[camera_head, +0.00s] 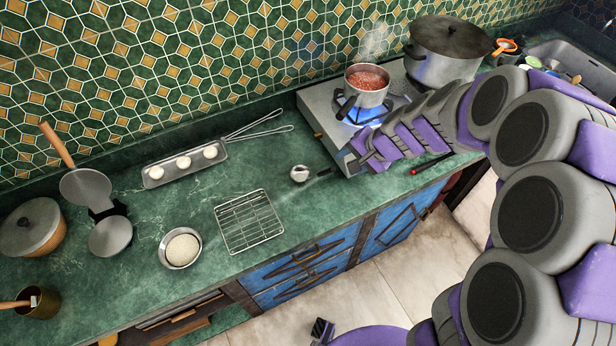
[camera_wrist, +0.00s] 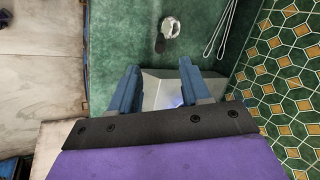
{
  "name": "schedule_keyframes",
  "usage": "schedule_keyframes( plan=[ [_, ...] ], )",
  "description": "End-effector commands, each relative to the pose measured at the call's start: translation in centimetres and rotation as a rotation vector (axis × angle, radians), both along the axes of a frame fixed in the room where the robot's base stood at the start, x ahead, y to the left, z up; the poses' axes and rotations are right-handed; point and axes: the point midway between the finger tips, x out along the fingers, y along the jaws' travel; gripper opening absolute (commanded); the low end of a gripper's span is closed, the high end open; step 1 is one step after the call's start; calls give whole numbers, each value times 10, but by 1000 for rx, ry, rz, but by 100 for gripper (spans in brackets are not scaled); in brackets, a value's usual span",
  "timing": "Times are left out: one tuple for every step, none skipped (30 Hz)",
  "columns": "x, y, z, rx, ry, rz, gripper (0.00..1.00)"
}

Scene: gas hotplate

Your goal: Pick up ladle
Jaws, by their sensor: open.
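The ladle (camera_head: 301,173) lies on the green counter (camera_head: 200,245), left of the gas hotplate. Its round metal bowl is at the left and its short dark handle points right toward the hotplate. In the wrist view the ladle (camera_wrist: 171,28) is near the top, beyond the fingertips, with its handle toward me. My gripper (camera_head: 364,152) is over the hotplate's left front edge, right of the ladle and apart from it. In the wrist view my gripper (camera_wrist: 158,68) shows two blue fingers spread wide with nothing between them.
The hotplate (camera_head: 318,105) has a lit burner under a pan of red food (camera_head: 367,78). A large lidded pot (camera_head: 448,48) stands behind. A wire rack (camera_head: 249,220) and a tray with white pieces (camera_head: 155,183) lie left of the ladle. The counter around the ladle's bowl is clear.

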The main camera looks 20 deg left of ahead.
Motion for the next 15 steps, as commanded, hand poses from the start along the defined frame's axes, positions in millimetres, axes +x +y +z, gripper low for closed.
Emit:
schedule_keyframes(
  plan=[
    [1, 7, -11, 0, 2, 2, 47],
    [1, 10, -16, -1, 2, 2, 47],
    [1, 14, -23, -2, 2, 3, 47],
    [2, 17, -28, -2, 2, 5, 47],
    [2, 20, -33, -1, 3, 5, 47],
    [3, 23, -39, -1, 3, 4, 47],
    [4, 25, -43, -2, 3, 3, 47],
    [5, 27, -47, -3, 2, 3, 47],
    [6, 30, -51, -2, 1, 3, 47],
    [6, 31, -53, -2, 0, 2, 47],
    [7, 32, -55, -1, -1, 2, 47],
    [7, 33, -57, 0, -1, 2, 47],
    [7, 33, -58, 0, -1, 2, 47],
    [7, 34, -58, 1, -1, 2, 47],
    [7, 34, -59, 2, -2, 3, 47]
  ],
)
